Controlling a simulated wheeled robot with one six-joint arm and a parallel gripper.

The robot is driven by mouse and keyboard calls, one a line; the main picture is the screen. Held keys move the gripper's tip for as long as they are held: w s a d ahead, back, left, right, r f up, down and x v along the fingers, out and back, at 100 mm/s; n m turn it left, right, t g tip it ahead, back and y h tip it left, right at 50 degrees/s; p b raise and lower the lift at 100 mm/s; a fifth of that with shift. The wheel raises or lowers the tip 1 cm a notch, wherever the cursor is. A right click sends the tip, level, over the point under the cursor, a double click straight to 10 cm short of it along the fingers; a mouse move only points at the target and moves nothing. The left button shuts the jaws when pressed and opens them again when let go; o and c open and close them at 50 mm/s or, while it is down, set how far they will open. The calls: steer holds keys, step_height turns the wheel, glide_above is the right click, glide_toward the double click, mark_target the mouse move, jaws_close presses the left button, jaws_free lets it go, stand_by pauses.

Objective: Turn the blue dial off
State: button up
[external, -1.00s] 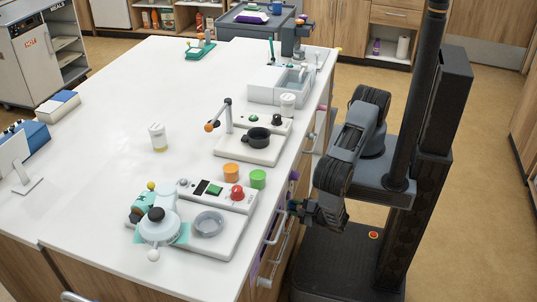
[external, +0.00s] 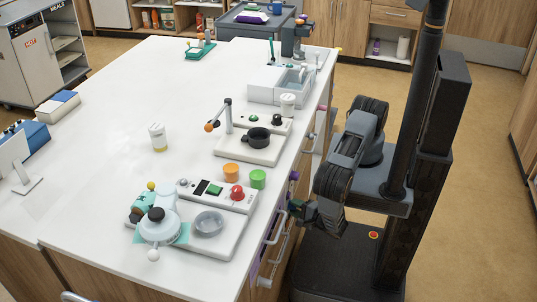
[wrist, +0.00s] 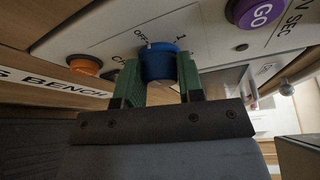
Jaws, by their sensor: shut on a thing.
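The blue dial (wrist: 162,64) sits on a pale panel in the wrist view. The word OFF (wrist: 140,34) is printed beyond its upper left edge and a 1 (wrist: 181,38) beyond its upper right. A small pale mark on the dial's rim appears to face the OFF side. My gripper (wrist: 160,76) has its green fingers on either side of the dial and is shut on it. In the external view my gripper (external: 300,208) is at the bench's right-hand front, and the dial itself cannot be made out there.
On the same panel are an orange button (wrist: 85,65) to the left and a purple GO button (wrist: 262,12) to the upper right. Drawer handles (external: 277,228) stick out of the bench front near my gripper. The bench top (external: 110,110) holds several devices above.

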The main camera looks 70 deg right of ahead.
steer(key=o, duration=0.9)
steer(key=b+v, duration=0.2)
steer(key=v, duration=1.2)
steer(key=shift+f, duration=0.1)
